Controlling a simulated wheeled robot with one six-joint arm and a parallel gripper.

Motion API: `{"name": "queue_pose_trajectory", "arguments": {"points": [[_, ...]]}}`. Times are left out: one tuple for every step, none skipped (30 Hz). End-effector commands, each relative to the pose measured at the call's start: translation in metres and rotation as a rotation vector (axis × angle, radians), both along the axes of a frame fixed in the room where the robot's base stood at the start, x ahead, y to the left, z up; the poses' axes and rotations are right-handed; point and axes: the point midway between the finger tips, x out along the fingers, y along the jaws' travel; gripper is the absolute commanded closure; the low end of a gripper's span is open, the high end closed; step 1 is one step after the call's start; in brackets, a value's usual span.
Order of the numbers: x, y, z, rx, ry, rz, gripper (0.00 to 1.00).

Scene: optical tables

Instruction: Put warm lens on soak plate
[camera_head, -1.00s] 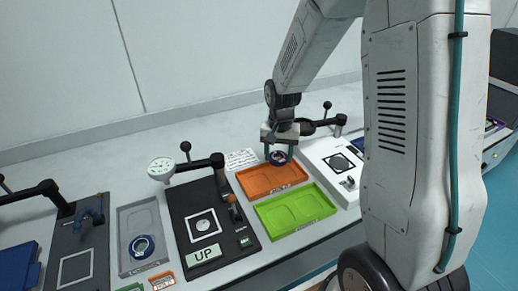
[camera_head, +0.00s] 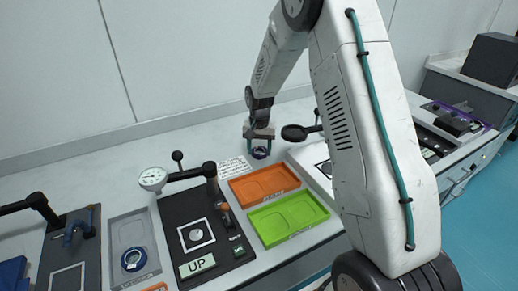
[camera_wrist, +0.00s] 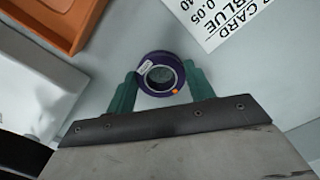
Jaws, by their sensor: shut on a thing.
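A dark purple ring-shaped lens (camera_wrist: 160,76) with a white label and an orange dot is between the green fingers of my gripper (camera_wrist: 160,71) in the wrist view. In the head view my gripper (camera_head: 260,146) is shut on the lens (camera_head: 260,154), behind the orange tray (camera_head: 236,190). I cannot read which plate is the soak plate. The orange tray and the green tray (camera_head: 258,226) in front of it look empty, and their front labels are too small to read.
A white printed card (camera_head: 234,167) lies left of my gripper. A grey tray (camera_head: 127,232) at left holds another ring (camera_head: 134,259). A white device (camera_head: 312,165) is at right.

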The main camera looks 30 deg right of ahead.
Motion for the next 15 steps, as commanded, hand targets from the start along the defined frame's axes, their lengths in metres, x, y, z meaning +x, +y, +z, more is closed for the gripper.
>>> {"name": "queue_pose_trajectory", "arguments": {"points": [[0.0004, 0.0000, 0.0003, 0.000, -0.002, 0.000, 0.71], [0.0004, 0.0001, 0.0005, 0.000, -0.002, 0.000, 0.71], [0.0004, 0.0000, 0.0006, 0.000, -0.002, 0.000, 0.71], [0.0003, 0.0001, 0.0006, 0.000, -0.001, 0.000, 0.71], [0.0003, 0.0001, 0.0006, 0.000, -0.001, 0.000, 0.71], [0.0002, 0.0001, 0.0003, 0.000, -0.001, 0.000, 0.71], [0.0002, 0.0001, -0.0004, -0.001, -0.001, 0.000, 0.71], [0.0001, 0.0002, -0.0013, -0.001, -0.001, 0.000, 0.71], [0.0001, 0.0002, -0.0027, -0.001, -0.001, 0.000, 0.71], [0.0001, 0.0002, -0.0026, -0.001, -0.001, 0.000, 0.42], [0.0001, 0.0002, -0.0024, -0.001, -0.001, 0.000, 0.33], [0.0001, 0.0002, -0.0023, -0.001, -0.001, 0.000, 0.25], [0.0001, 0.0002, -0.0023, -0.001, -0.001, 0.000, 0.25], [0.0001, 0.0002, -0.0023, -0.001, -0.001, 0.000, 0.25], [0.0001, 0.0002, -0.0022, -0.001, -0.001, 0.000, 0.25]]}}
